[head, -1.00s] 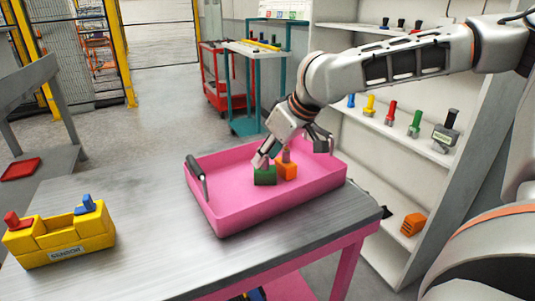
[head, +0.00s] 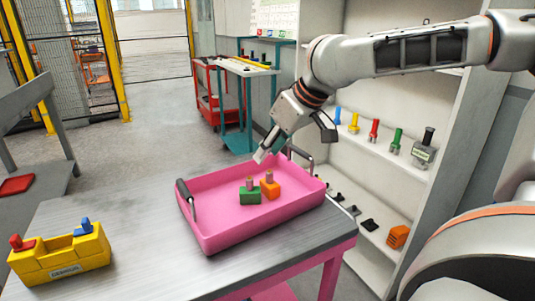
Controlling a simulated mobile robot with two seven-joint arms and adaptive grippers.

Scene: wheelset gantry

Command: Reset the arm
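My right gripper (head: 289,146) is above the back part of the pink tray (head: 215,237), with its two fingers spread apart and nothing between them. My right arm reaches in from the right. In the tray stand a green block (head: 250,196) and an orange block (head: 270,188), side by side, each with a brownish knob on top. The gripper is apart from both blocks. My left gripper does not show.
The tray sits on a grey metal table (head: 120,212). A yellow sensor holder (head: 60,257) with red and blue pieces stands at the front left. White shelves (head: 385,160) with coloured parts rise at the right. Carts (head: 236,100) stand behind.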

